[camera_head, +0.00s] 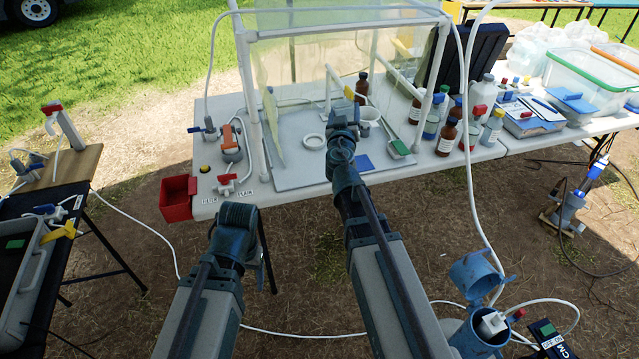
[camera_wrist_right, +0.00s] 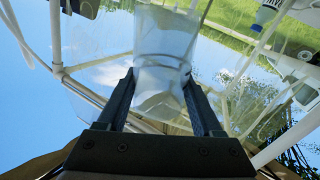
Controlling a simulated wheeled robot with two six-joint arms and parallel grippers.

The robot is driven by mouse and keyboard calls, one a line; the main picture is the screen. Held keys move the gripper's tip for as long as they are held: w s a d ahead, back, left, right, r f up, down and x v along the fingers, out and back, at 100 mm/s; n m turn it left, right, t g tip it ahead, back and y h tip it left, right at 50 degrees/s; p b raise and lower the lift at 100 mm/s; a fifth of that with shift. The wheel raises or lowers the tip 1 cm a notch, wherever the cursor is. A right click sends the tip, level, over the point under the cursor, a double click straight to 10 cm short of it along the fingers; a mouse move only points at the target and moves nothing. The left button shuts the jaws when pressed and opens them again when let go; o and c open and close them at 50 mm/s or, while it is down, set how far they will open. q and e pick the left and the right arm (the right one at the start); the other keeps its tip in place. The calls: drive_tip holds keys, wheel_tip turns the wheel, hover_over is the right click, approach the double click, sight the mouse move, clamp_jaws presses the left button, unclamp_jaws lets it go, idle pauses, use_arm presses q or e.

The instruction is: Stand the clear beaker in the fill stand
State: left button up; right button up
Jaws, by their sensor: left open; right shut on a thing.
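The clear beaker (camera_wrist_right: 165,45) fills the middle of the right wrist view, between the two fingers of my right gripper (camera_wrist_right: 160,88), which is shut on it. In the head view, my right gripper (camera_head: 345,118) is over the grey tray, with a pale cup-like rim, likely the beaker (camera_head: 369,112), just beside it. A white ring (camera_head: 314,141) lies on the tray left of the gripper; it may be the fill stand, but I cannot tell for sure. My left gripper (camera_head: 238,214) is open and empty, in front of the table's near edge.
A clear-walled frame (camera_head: 300,60) with white posts encloses the tray (camera_head: 290,178). Several brown bottles (camera_head: 446,135) stand right of it. A red bin (camera_head: 178,198) hangs at the table's left front.

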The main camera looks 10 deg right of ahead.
use_arm(q)
wheel_tip(320, 180, down, 16)
drive_tip(key=b, duration=1.3)
drive_tip(key=shift+b, duration=0.3)
use_arm(e)
drive_tip(key=s+a+f+m, duration=0.1)
drive_tip(key=s+a+f, duration=0.1)
drive_tip(key=f, duration=0.6)
drive_tip(key=s+a+f+m, duration=0.1)
drive_tip(key=s+a+f, duration=0.2)
drive_tip(key=s+f, duration=0.2)
wheel_tip(320, 180, down, 3)
drive_tip(key=shift+a+f+m, duration=0.1)
drive_tip(key=shift+a+m, duration=0.05)
drive_tip(key=shift+m, duration=0.25)
